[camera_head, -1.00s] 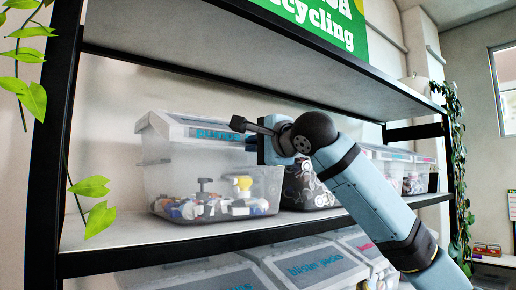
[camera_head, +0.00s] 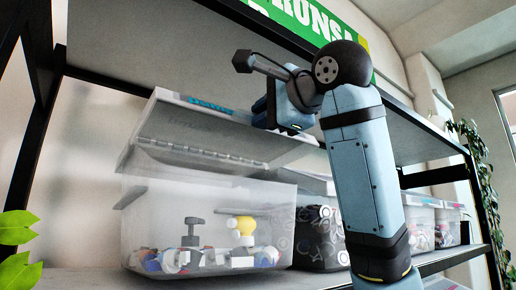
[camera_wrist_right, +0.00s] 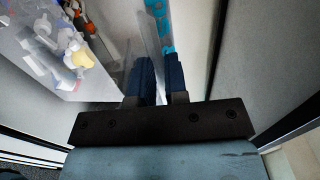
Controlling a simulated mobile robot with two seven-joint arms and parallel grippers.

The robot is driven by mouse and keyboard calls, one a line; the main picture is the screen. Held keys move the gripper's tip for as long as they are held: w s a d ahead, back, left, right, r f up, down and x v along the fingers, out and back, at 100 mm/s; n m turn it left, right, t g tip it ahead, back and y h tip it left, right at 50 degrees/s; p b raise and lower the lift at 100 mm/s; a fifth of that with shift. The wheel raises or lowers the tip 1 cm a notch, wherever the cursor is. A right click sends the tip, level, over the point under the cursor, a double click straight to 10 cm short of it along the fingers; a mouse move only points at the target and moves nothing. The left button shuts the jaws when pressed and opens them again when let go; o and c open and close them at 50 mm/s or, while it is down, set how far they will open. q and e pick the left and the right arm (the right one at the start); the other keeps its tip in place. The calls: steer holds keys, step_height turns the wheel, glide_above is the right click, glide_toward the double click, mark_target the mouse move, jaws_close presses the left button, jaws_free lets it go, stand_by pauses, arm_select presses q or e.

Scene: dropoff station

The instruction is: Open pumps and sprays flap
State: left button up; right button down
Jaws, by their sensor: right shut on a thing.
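The pumps and sprays bin (camera_head: 185,205) is a clear box on the shelf. Pump heads and spray parts (camera_head: 200,257) lie inside it. Its whitish flap (camera_head: 195,128) with teal lettering is tilted up at the front, leaving a wide gap above the bin's front wall. My right gripper (camera_head: 265,112) is at the flap's right front edge. In the right wrist view the two dark blue fingers (camera_wrist_right: 160,75) are shut on the flap edge (camera_wrist_right: 152,35), with the lettering beside them. The bin's contents show there at upper left (camera_wrist_right: 72,45). My left gripper is out of view.
A bin with dark patterned contents (camera_head: 318,238) stands directly right of this one. More bins (camera_head: 420,228) stand farther right. The upper shelf (camera_head: 160,65) hangs close above the raised flap and gripper. A leafy plant (camera_head: 18,250) is at lower left.

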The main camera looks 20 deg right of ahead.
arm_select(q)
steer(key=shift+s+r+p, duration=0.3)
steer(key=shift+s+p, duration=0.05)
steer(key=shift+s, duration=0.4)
arm_select(e)
steer(key=r, duration=0.2)
steer(key=s+r, duration=0.1)
steer(key=r, duration=0.1)
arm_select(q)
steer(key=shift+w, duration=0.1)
arm_select(e)
steer(key=shift+r, duration=0.1)
steer(key=c, duration=1.3)
jaws_free()
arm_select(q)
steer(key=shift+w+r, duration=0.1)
